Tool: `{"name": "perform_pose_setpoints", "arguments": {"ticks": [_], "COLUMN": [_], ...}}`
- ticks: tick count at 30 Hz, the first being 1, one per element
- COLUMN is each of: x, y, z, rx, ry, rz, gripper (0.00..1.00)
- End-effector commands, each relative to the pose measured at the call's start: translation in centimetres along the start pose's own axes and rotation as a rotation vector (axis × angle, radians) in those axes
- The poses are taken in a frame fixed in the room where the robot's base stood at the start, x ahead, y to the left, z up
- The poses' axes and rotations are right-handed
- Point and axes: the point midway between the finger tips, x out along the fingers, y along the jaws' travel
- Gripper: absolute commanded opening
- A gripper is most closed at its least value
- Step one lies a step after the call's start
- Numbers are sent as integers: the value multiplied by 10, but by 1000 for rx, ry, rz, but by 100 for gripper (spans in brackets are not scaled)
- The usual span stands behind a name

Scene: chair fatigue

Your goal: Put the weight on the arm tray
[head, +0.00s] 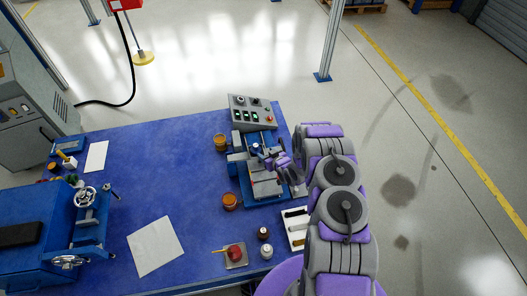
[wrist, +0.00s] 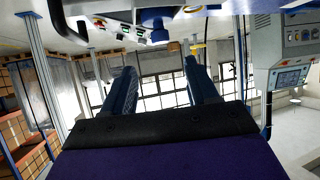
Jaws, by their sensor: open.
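My gripper (head: 278,163) is over the blue-framed fixture (head: 247,192) at the right part of the blue table. In the wrist view my gripper (wrist: 163,78) has its two dark fingers spread apart, with only background between them. A pale flat plate (head: 266,186) on the fixture is partly hidden by my gripper; I cannot tell if it is the arm tray. Two amber-brown round pieces, one at the fixture's upper left (head: 220,142) and one at its lower left (head: 230,201), stand on the table. I cannot tell which thing is the weight.
A grey control box (head: 251,110) stands behind the fixture. A white tray (head: 291,241), a red object on a plate (head: 235,253) and small bottles (head: 266,252) are in front. A paper sheet (head: 155,246) and a blue machine (head: 35,235) lie left. The table's middle is clear.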

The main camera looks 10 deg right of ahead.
Motion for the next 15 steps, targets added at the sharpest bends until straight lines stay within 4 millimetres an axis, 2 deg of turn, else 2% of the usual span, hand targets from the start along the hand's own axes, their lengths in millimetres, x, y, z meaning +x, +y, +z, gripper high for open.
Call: {"name": "perform_pose_setpoints", "arguments": {"ticks": [4, 11, 15], "x": [-10, -14, -18], "y": [0, 0, 8], "z": [0, -1, -16], "rx": [1, -1, -17], "ry": [0, -2, -34], "rz": [0, 1, 17], "gripper": [58, 58, 58]}}
